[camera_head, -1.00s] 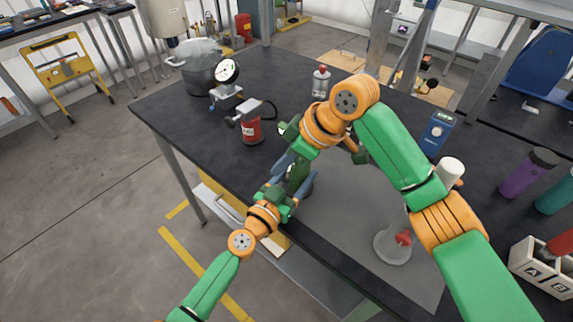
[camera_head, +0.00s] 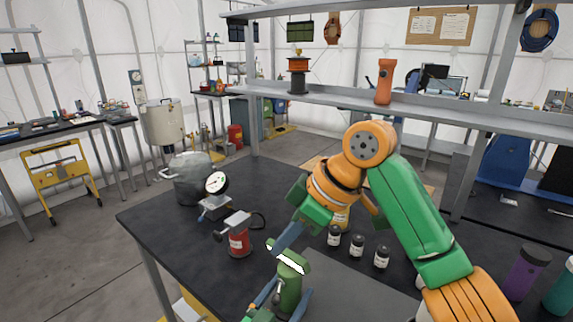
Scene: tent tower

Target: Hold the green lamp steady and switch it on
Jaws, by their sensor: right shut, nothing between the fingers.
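The green lamp (camera_head: 290,290) stands upright at the bottom middle of the head view. A bright white strip shows on its head, which looks lit. My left gripper (camera_head: 283,303) comes from below, with one blue finger on each side of the lamp's body, closed on it. The gripper's base is cut off by the frame edge. My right gripper (camera_head: 278,250) reaches down from the upper right. Its blue fingers are together and empty, with the tips at the lamp's head. I cannot tell whether they touch it.
A red canister (camera_head: 238,243), a dial gauge (camera_head: 217,183) and a grey pot (camera_head: 187,178) stand on the dark table (camera_head: 165,235) to the left. Several small dark jars (camera_head: 357,245) stand right of the lamp. A shelf (camera_head: 420,112) spans the back.

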